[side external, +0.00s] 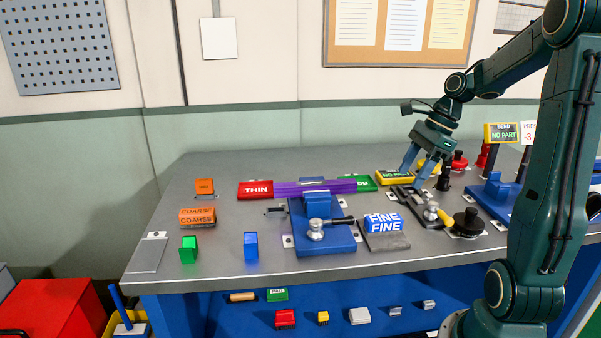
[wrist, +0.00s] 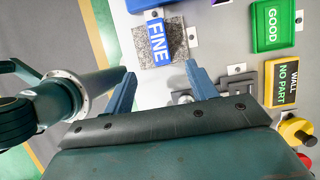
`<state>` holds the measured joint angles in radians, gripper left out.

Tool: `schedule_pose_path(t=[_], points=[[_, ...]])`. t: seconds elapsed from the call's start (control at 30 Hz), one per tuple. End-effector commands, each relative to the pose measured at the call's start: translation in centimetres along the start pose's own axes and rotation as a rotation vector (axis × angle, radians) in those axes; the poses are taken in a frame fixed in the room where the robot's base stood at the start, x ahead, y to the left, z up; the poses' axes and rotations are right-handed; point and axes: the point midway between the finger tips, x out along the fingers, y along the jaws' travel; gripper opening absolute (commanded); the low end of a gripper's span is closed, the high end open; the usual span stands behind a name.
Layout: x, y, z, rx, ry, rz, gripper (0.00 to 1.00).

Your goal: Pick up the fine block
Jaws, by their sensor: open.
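The fine block is blue with white FINE lettering (side external: 383,222). It rests on a grey speckled plate (side external: 390,243) at the front of the bench, right of the blue fixture. In the wrist view the block (wrist: 157,40) lies on its plate (wrist: 178,35) at the top, beyond my fingertips. My gripper (side external: 413,178) is open and empty, above the bench, behind and to the right of the block. In the wrist view the gripper's two fingers (wrist: 160,69) stand wide apart, with bare bench and the plate's edge between and beyond them.
The blue fixture (side external: 335,241) holds a purple profile (side external: 290,188) left of the block. A yellow NO PART sign (side external: 396,178) is near my gripper. An orange COARSE block (side external: 197,217) sits far left.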

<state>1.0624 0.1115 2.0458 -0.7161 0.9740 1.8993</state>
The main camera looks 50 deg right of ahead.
Motion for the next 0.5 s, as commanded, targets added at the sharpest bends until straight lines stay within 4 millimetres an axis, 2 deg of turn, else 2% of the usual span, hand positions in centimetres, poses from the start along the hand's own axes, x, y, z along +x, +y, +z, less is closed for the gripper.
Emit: schedule_pose_path(t=[0.27, 0.5], points=[[0.9, 0.1, 0.1, -0.001, -0.002, 0.004, 0.57], [4.0, 0.1, 0.1, -0.002, -0.001, 0.005, 0.57]])
